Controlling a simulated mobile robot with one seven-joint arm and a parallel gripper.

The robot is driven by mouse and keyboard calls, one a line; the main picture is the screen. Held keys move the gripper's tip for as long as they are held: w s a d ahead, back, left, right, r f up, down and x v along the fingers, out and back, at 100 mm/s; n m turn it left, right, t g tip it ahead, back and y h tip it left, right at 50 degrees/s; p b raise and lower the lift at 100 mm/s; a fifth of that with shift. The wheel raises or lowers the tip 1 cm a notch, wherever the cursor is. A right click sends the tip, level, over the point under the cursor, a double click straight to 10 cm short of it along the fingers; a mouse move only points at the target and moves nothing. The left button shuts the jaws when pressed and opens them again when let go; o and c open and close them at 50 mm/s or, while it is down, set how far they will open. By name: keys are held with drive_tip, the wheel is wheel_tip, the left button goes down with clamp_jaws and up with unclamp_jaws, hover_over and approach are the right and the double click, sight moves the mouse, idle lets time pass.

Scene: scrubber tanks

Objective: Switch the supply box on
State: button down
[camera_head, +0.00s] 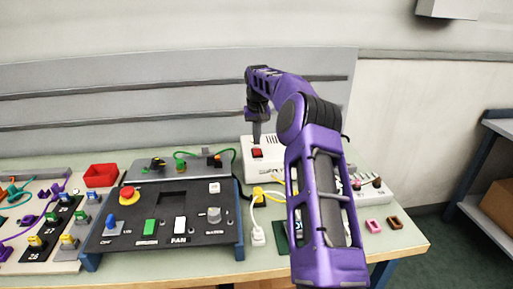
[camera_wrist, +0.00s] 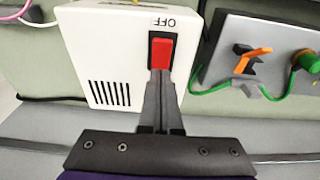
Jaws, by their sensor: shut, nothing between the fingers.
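The supply box is a white box (camera_head: 263,172) at the back of the bench in the head view, partly hidden behind my arm. It has a red rocker switch (camera_head: 257,153) on its face. In the wrist view the white box (camera_wrist: 98,40) shows upside down, with dark vent slots, the word OFF and the red switch (camera_wrist: 161,52). My gripper (camera_wrist: 161,75) is shut and empty. Its fingertips are at the edge of the red switch away from the OFF label; I cannot tell whether they touch it. In the head view my gripper (camera_head: 256,140) points down above the switch.
A black control panel (camera_head: 110,240) with a red button stands to the left. Behind it is a grey unit (camera_head: 190,162) with green and orange connectors. Yellow and white cables lie in front of the box.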

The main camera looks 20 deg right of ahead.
sight(256, 149)
drive_tip(key=shift+r+p, duration=0.35)
drive_tip(key=shift+r, duration=2.2)
